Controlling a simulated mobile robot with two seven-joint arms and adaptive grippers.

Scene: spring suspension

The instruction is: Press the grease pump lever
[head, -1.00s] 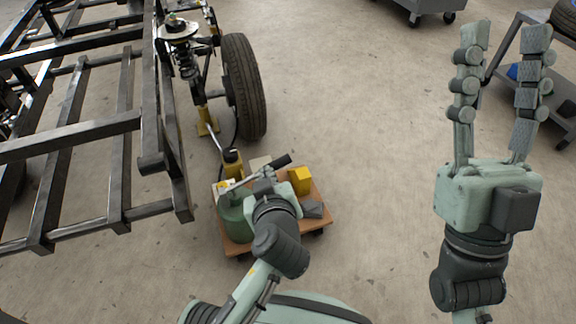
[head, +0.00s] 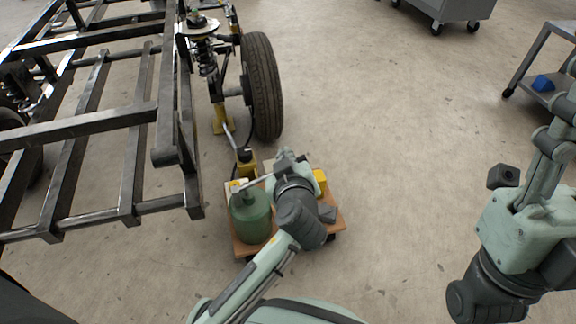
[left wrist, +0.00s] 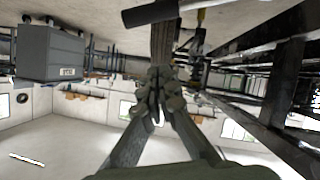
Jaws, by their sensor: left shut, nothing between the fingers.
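The grease pump is a green tank (head: 250,218) at the left of a small wooden-topped dolly (head: 242,251). Its metal lever (head: 257,183) slants up to the right from the tank's top toward my left gripper (head: 284,155). The gripper hides the lever's far end in the head view. In the left wrist view the lever's black handle (left wrist: 150,12) crosses the top, beyond the shut, empty fingertips of my left gripper (left wrist: 158,84). I cannot tell whether they touch. My right gripper (head: 562,128) is cut off by the right edge, so its opening is unclear.
A yellow block (head: 320,182) and a grey piece (head: 327,213) lie on the dolly. The wheel (head: 262,85), a yellow jack (head: 221,120) and the steel frame (head: 165,120) stand behind and left.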

